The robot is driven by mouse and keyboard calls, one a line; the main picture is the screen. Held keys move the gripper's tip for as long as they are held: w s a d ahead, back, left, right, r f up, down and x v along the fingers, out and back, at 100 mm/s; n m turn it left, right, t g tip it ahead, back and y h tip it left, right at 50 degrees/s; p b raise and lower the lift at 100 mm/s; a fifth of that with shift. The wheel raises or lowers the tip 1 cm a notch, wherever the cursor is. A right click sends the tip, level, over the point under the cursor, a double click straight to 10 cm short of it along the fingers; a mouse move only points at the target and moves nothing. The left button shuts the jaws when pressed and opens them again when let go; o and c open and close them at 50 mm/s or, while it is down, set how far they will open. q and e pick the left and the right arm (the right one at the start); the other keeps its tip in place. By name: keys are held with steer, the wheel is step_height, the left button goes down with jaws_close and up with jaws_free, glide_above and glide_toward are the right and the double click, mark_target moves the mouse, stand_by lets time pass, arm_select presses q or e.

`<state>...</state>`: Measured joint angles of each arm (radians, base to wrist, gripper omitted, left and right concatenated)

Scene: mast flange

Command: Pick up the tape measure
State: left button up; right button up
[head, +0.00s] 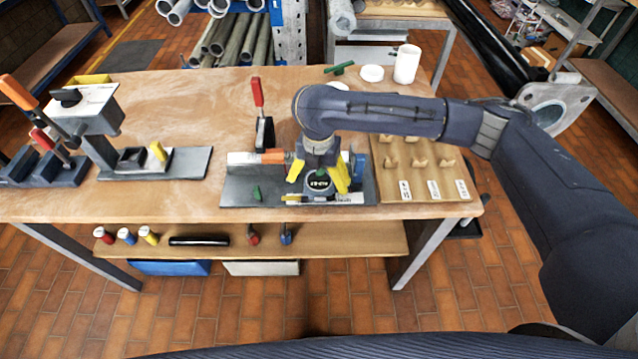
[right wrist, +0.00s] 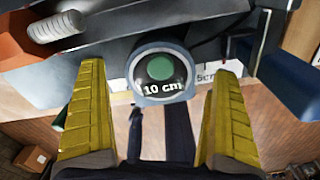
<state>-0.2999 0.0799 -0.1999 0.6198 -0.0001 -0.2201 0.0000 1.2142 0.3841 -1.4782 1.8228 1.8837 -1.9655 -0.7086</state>
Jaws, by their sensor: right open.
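The tape measure (head: 320,184) is a dark round case with a green centre, on the grey plate (head: 235,190) near the front of the bench. It also shows in the right wrist view (right wrist: 160,75), with "10 cm" lettering across its face. My right gripper (head: 317,186) points down over it with yellow fingers spread. In the right wrist view the open fingers (right wrist: 157,72) stand on either side of the case, with gaps on both sides. My left gripper is not in view.
A red-handled clamp (head: 258,95) and an orange-handled item (head: 273,156) stand left of the gripper. A wooden board (head: 425,185) with small pegs and labels lies to the right. A grey fixture (head: 95,115) stands at left. The bench's left-middle top is clear.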

mark_target(319, 181)
steer(key=shift+f, duration=1.05)
steer(key=shift+c, duration=0.6)
steer(key=c, duration=1.5)
step_height(319, 181, up, 20)
steer(key=shift+r, duration=0.1)
steer(key=shift+f, duration=9.85)
steer(key=shift+f, duration=0.3)
